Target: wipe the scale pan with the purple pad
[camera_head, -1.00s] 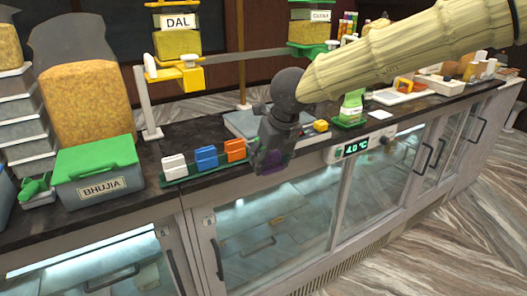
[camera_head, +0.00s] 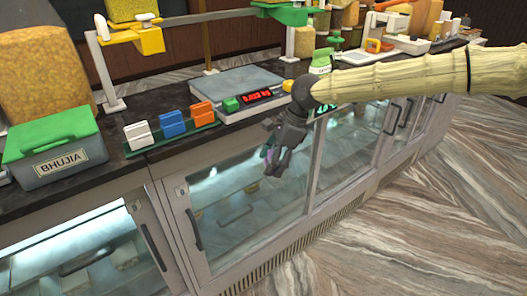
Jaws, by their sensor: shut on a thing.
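The scale (camera_head: 215,112) stands on the dark counter with its flat grey pan (camera_head: 235,80) facing up. The pan looks bare, and the red-lit display on its front is in clear view. My gripper (camera_head: 273,163) points down in front of the counter's front edge, to the right of and below the scale, apart from the pan. It is shut on the purple pad (camera_head: 266,152). Only a small purple patch shows between the dark fingers; the rest of the pad is hidden.
A green tray with white, blue and orange blocks (camera_head: 172,123) sits left of the scale. The green-lidded BHUJIA box (camera_head: 55,165) is further left. A yellow dispenser (camera_head: 145,38) hangs from a rail behind. Glass doors (camera_head: 240,205) lie below the counter.

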